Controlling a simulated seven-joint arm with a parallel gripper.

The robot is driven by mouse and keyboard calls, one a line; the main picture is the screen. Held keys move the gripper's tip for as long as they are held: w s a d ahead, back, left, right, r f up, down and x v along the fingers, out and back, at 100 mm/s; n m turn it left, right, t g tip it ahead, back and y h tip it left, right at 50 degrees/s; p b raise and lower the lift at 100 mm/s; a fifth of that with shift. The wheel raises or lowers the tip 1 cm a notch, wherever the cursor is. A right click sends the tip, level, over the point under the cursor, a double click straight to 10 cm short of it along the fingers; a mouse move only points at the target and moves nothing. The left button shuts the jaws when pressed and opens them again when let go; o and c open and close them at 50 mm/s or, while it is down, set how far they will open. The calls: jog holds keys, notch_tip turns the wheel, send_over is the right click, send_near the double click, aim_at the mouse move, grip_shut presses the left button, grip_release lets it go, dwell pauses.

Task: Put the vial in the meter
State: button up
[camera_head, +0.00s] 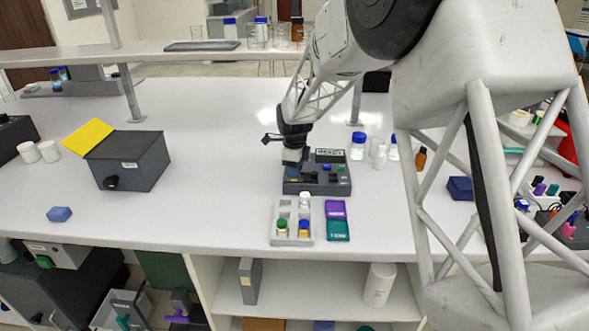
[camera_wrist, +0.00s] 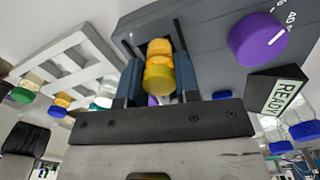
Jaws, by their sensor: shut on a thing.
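My gripper (camera_head: 293,158) is over the left part of the dark grey meter (camera_head: 333,182). In the wrist view, my gripper (camera_wrist: 158,62) is shut on a vial (camera_wrist: 158,78) with a yellow and orange top, one finger on each side. The meter (camera_wrist: 210,35) lies right behind the vial, with a purple knob (camera_wrist: 258,38) and a display (camera_wrist: 277,93) reading READY. The vial's lower end is hidden, so I cannot tell how deep it sits in the meter. In the head view the vial is hidden by my gripper.
A pale rack (camera_head: 291,238) with several capped vials stands in front of the meter, beside a purple box (camera_head: 335,208) and a teal box (camera_head: 338,231). A grey box (camera_head: 130,163) stands left; the bench between is clear.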

jog(key=shift+f, duration=0.1)
dwell(0.6)
jog(key=o, duration=1.1)
jog(key=shift+r, duration=2.95)
